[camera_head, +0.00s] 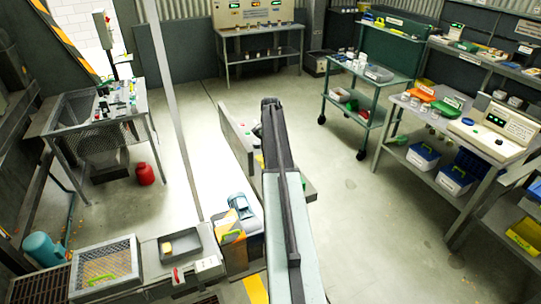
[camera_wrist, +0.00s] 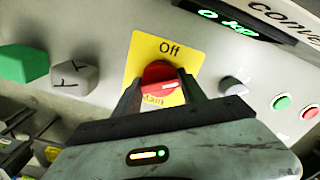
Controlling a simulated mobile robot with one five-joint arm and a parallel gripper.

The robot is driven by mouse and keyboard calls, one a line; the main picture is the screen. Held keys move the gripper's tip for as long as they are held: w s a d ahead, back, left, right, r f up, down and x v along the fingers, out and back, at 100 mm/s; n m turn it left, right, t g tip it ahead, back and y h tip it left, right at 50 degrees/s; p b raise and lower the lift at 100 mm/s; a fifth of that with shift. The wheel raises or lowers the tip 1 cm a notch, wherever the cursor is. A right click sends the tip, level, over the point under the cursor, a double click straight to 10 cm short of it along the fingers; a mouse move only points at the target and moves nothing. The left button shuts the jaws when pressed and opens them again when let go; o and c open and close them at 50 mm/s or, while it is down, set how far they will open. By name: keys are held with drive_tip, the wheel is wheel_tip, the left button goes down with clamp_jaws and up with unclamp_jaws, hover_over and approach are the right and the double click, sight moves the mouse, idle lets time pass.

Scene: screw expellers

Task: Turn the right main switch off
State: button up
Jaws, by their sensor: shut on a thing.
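In the wrist view, a red rotary main switch (camera_wrist: 158,75) sits on a yellow plate (camera_wrist: 190,54). The plate is marked "Off" above the knob and a partly covered "Main" below it. My gripper (camera_wrist: 161,80) is shut on the red switch, one finger on each side of it. The fingers hide the knob's sides and part of the lower plate, so I cannot tell exactly which way the knob points. In the head view my arm reaches forward through the middle, and the gripped switch cannot be made out there.
Beside the switch are a green block-shaped part (camera_wrist: 24,64) and a grey knob (camera_wrist: 73,76) on the left. On the right are another grey knob (camera_wrist: 232,87), a green button (camera_wrist: 282,102) and a red button (camera_wrist: 310,112). A lit green display (camera_wrist: 226,22) is above.

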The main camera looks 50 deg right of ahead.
drive_tip(key=n, duration=0.6)
drive_tip(key=shift+n, duration=0.3)
drive_tip(key=n, duration=0.5)
drive_tip(key=shift+n, duration=0.3)
drive_tip(key=o, duration=1.4)
drive_tip(key=shift+c, duration=0.2)
drive_tip(key=shift+r, duration=0.1)
wheel_tip(320, 180, up, 8)
drive_tip(key=p, duration=0.8)
drive_tip(key=shift+f, duration=0.2)
